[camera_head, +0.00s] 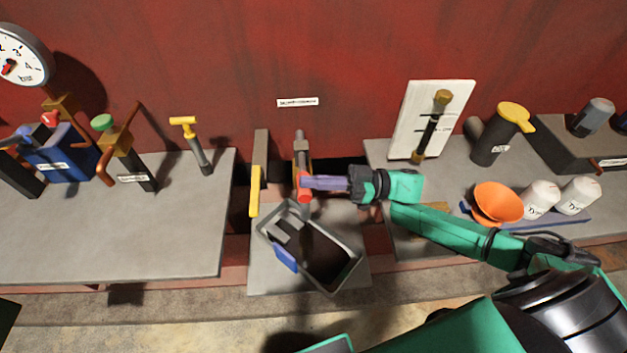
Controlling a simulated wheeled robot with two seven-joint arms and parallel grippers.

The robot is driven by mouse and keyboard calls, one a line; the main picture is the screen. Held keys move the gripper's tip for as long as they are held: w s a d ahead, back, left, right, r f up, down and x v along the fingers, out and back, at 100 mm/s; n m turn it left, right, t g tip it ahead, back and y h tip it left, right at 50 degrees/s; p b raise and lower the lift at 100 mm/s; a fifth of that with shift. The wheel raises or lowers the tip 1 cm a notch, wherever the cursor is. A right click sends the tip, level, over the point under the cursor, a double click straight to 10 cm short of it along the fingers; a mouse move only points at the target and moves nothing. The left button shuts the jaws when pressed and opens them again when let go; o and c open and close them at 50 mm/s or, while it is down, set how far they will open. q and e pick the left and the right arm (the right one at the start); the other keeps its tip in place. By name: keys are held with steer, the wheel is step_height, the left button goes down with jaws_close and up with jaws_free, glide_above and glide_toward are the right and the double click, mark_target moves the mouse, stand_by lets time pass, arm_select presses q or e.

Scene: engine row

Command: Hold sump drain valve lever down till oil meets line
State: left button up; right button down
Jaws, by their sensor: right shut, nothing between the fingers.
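The red lever end (305,187) of the drain valve is at the middle, on a grey pipe fitting (301,147) against the red wall. My right gripper (309,183) comes in from the right, shut and empty. Its fingertips are at the red end; I cannot tell whether they press on it. A dark grey pan (345,280) stands below on a low grey slab. A dark upright tube with a brass cap (442,97) stands before a white board (460,95) with short dark line marks. The oil level is too small to make out. My left gripper is out of view.
A yellow handle (255,191) stands just left of the lever. The left bench (130,240) holds a blue can (62,160) and a yellow T-handle (184,121). An orange funnel (497,203) and white bottles (541,199) are at the right.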

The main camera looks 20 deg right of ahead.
steer(key=shift+f, duration=0.2)
stand_by(0.6)
steer(key=r+p, duration=0.2)
steer(key=r, duration=0.1)
steer(key=r+p, duration=0.1)
steer(key=p, duration=0.1)
steer(key=shift+w+a+r, duration=0.15)
steer(key=shift+a, duration=0.1)
steer(key=b+v, duration=0.3)
steer(key=v, duration=0.6)
steer(key=shift+d+b, duration=0.3)
steer(key=shift+d, duration=0.05)
